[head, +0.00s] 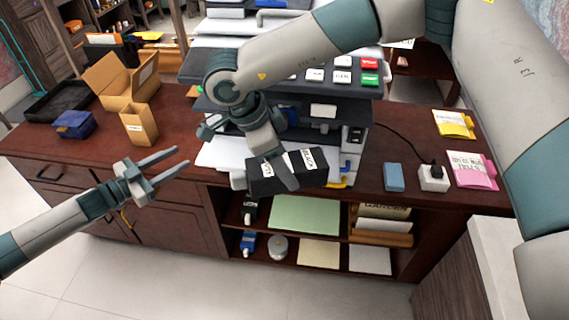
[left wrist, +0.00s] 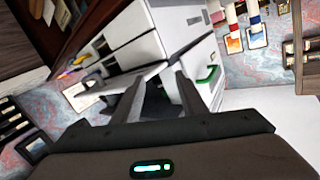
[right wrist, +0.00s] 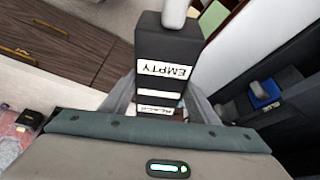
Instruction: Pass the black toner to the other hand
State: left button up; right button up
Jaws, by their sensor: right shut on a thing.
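The black toner (head: 316,176) is a dark box with white labels. In the head view it is held in front of the printer, above the desk's front edge. My right gripper (head: 277,166) is shut on it. In the right wrist view the toner (right wrist: 163,52) sits between the fingers, with "EMPTY" readable on a label and a light grey knob at its far end. My left gripper (head: 175,165) is open and empty, to the left of the toner and apart from it. Its spread fingers (left wrist: 160,95) also show in the left wrist view, with nothing between them.
The printer (head: 325,110) stands behind the toner, partly hidden by my right arm. An open cardboard box (head: 140,125), a blue box (head: 74,124) and a black tray (head: 60,100) are on the left. A blue pad (head: 394,177) and pink folder (head: 468,168) are on the right.

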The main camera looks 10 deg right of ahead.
pick_arm(q)
notch_tip(320, 180, down, 12)
jog(key=w+a+n+t+y, duration=0.1)
jog(key=a+n+t+y, duration=0.1)
jog(key=n+y, duration=0.15)
jog(key=s+a+f+n+g+y, duration=0.1)
jog(key=s+a+f+n+y, duration=0.1)
jog(key=s+f, duration=0.6)
jog(key=s+a+f+n+g+y, duration=0.1)
jog(key=s+a+f+y, duration=0.2)
jog(key=f, duration=1)
jog(key=s+a+f+n+g+y, duration=0.1)
jog(key=s+f+n+y, duration=0.1)
jog(key=s+f, duration=0.65)
jog(key=s+f+n+g+y, duration=0.1)
jog(key=s+f+g, duration=0.1)
jog(key=s+f, duration=0.7)
jog(key=s+f+g+y, duration=0.15)
jog(key=s+f, duration=0.45)
jog(key=s, duration=0.6)
jog(key=s+d+f+g, duration=0.1)
jog(key=s+f+g, duration=0.1)
jog(key=s, duration=1.1)
jog(key=s+d+f+n+g, duration=0.1)
jog(key=s+f+g, duration=0.2)
jog(key=s, duration=1.1)
jog(key=shift+d+f, duration=0.15)
jog(key=shift+f, duration=0.4)
